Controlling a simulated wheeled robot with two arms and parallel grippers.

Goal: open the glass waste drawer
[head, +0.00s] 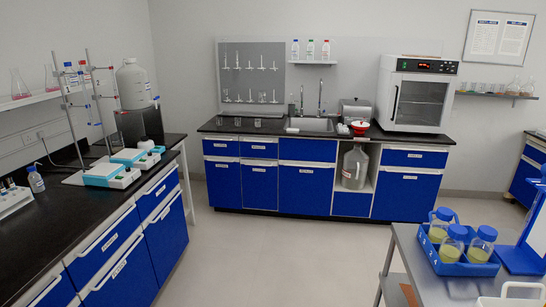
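Several blue drawers with white labels run along the top of the back counter: one at the far left (220,147), one beside it (258,149), a wide one under the sink (308,150) and one at the right (414,158). The left bench also has blue drawers with pale handles, a near one (104,245) and a far one (158,190). All of these look shut. The label text is too small to read, so I cannot tell which is the glass waste drawer. Neither of my grippers is in view.
A grey cart (420,275) with a blue tray (445,264) of lidded bottles stands at the near right. A white oven (415,95) sits on the back counter. A large bottle (354,168) stands in an open bay. The middle floor (285,255) is clear.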

